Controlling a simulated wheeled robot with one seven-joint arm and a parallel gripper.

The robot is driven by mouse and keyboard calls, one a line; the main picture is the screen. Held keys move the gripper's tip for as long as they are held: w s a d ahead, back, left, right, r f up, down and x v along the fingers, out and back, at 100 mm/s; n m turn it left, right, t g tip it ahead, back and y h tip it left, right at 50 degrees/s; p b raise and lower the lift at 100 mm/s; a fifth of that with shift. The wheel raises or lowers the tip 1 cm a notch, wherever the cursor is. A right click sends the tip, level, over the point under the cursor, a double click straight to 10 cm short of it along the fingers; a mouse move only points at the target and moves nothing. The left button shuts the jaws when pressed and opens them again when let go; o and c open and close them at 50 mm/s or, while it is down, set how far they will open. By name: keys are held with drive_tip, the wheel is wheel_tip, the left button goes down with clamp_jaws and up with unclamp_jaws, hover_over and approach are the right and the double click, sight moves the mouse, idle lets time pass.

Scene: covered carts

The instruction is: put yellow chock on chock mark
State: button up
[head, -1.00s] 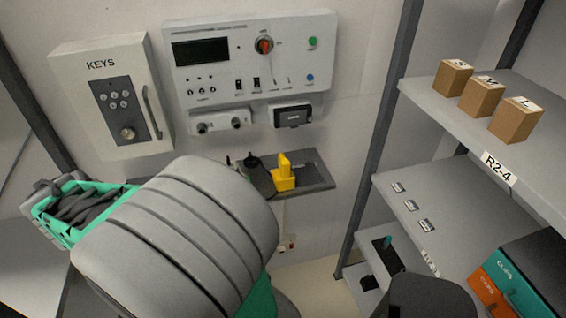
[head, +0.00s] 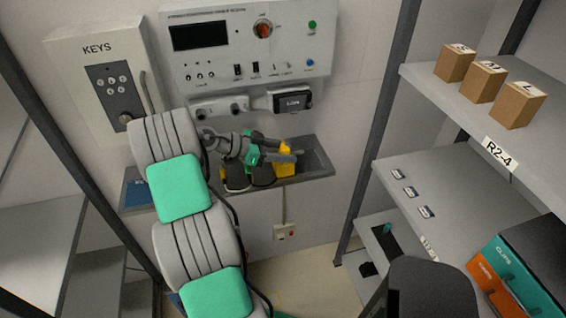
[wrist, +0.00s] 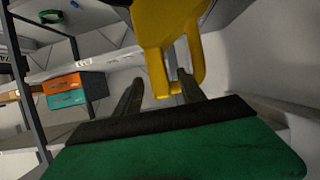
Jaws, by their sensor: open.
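The yellow chock (head: 286,168) stands on the small wall shelf below the control panel, partly covered by my gripper in the head view. In the wrist view the chock (wrist: 165,35) is large and close, just beyond the fingers, with a notch at its lower end. My gripper (head: 288,155) is at the chock; in the wrist view its two dark fingers (wrist: 160,88) are apart with the chock ahead of the gap. I cannot tell whether they touch it. I cannot make out a chock mark in either view.
The wall shelf (head: 318,158) has a raised rim and also holds dark items left of the chock. The control panel (head: 340,50) is close above it. The shelf rack (head: 455,190) on the right carries brown boxes (head: 483,83) and clip boxes (head: 520,275).

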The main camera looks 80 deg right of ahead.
drive_tip(key=x, duration=0.3)
drive_tip(key=shift+s+d+p, duration=0.1)
drive_tip(key=shift+p, duration=0.2)
clamp_jaws()
idle(1.1)
